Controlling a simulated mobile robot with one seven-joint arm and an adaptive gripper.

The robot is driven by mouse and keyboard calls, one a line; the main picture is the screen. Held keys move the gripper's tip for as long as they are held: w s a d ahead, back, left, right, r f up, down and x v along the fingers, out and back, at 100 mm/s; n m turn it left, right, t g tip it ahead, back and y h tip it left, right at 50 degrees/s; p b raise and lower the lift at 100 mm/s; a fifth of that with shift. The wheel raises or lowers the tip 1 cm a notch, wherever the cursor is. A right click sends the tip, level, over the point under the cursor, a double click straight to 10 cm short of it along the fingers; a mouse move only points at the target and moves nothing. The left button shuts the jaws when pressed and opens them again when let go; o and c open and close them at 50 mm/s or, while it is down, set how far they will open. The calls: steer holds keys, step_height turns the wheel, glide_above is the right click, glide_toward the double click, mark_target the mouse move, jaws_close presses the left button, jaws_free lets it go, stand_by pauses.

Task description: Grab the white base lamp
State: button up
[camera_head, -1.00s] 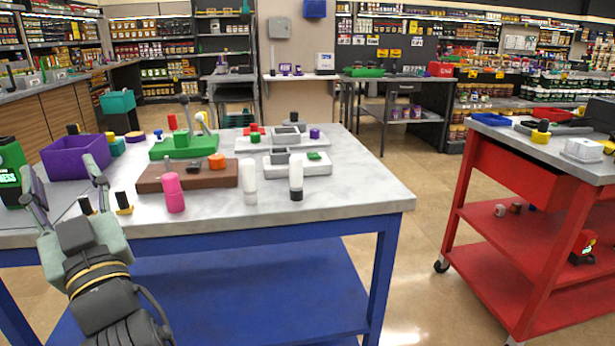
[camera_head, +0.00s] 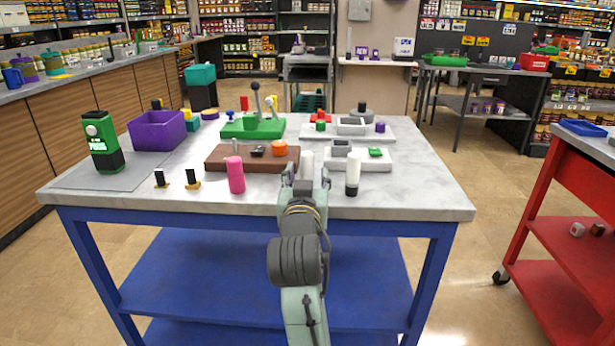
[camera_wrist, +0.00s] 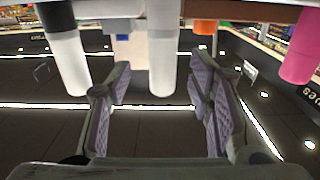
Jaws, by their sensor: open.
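The white base lamp (camera_head: 307,162), an upright white cylinder, stands near the table's front edge; my gripper hides its lower part in the head view. In the upside-down wrist view, the white lamp (camera_wrist: 161,55) shows between my two fingers, a little beyond the tips. My gripper (camera_head: 306,180) is open and empty in front of it, and it also shows in the wrist view (camera_wrist: 158,85). A similar white lamp with a black base (camera_head: 352,172) stands just to the right; the wrist view has this black-base lamp (camera_wrist: 66,55) at the left, outside the fingers.
A pink cylinder (camera_head: 236,175) stands to the left on the table (camera_head: 420,190). A brown block (camera_head: 225,158) and a light grey tray (camera_head: 383,163) lie behind the lamps. A purple bin (camera_head: 156,134) is farther left. The table's front right corner is clear.

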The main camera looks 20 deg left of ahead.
mark_target(306, 172)
steer(key=p+x, duration=0.1)
steer(key=x, duration=0.3)
steer(key=shift+a+f, duration=0.15)
steer(key=shift+c, duration=0.4)
jaws_close()
